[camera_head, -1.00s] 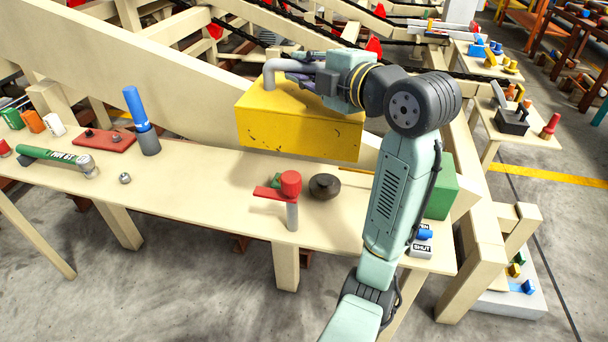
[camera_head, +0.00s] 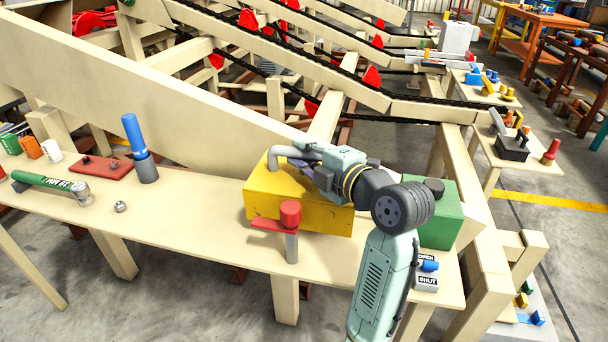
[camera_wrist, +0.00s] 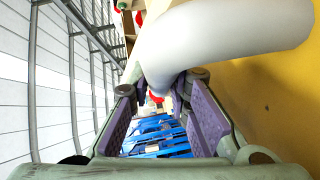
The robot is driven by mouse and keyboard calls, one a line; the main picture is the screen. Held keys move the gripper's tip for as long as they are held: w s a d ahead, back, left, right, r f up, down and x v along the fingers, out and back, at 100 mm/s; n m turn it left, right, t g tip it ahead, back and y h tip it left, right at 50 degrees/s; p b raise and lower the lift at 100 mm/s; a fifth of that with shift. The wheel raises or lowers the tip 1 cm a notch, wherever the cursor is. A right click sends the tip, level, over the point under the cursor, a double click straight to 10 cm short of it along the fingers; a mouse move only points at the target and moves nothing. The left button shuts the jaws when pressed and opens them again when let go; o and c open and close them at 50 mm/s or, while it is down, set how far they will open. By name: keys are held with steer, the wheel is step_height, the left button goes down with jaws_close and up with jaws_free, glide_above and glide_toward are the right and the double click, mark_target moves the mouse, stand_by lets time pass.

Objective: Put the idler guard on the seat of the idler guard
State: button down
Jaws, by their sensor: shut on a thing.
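The idler guard (camera_head: 300,208) is a worn yellow box with a grey bent handle (camera_head: 275,155) on top. My gripper (camera_head: 304,164) is shut on that handle at the box's top. In the wrist view, the pale handle (camera_wrist: 225,40) passes between the purple-padded fingers (camera_wrist: 160,95), with the yellow face (camera_wrist: 275,100) at right. The guard is low over the bench, behind the red-topped post. I cannot tell whether its bottom touches the bench. No seat is visible; the bench spot under the guard is hidden.
A red-topped post (camera_head: 290,215) with a side lever stands just in front of the guard. A green box (camera_head: 440,215) is close on the right, beside my arm. The bench (camera_head: 190,215) between is clear.

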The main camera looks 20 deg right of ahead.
steer(key=shift+f+p, duration=0.35)
steer(key=shift+f, duration=1.95)
steer(key=c, duration=1.5)
jaws_free()
steer(key=shift+r, duration=0.15)
steer(key=shift+s+d, duration=0.15)
steer(key=shift+s, duration=0.2)
steer(key=b+v, duration=0.3)
steer(key=v, duration=0.8)
steer(key=shift+s+b, duration=0.15)
steer(key=shift+b, duration=0.2)
